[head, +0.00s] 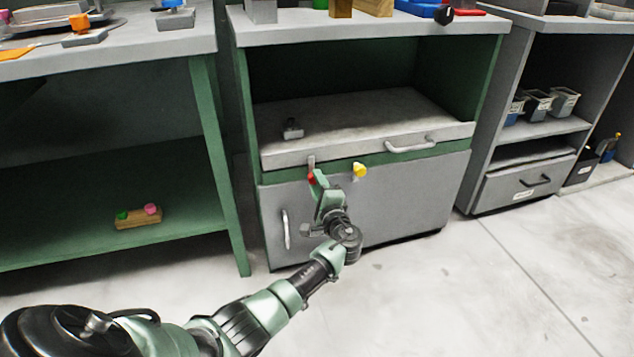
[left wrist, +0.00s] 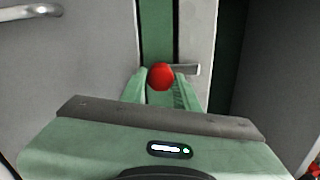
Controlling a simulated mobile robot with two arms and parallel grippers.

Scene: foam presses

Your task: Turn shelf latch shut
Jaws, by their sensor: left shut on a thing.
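The latch at the shelf's lower left edge is a small metal bar (head: 311,160) with a red knob (head: 311,179). In the head view the bar points up across the front of the grey pull-out shelf (head: 350,146). My left gripper (head: 316,180) is shut on the red knob, in front of the cabinet. In the left wrist view the red knob (left wrist: 160,76) sits between the fingertips, and the metal bar (left wrist: 187,69) sticks out to the right of it. The fingers partly hide the latch's pivot. My right gripper is not in view.
The floor in front is clear.

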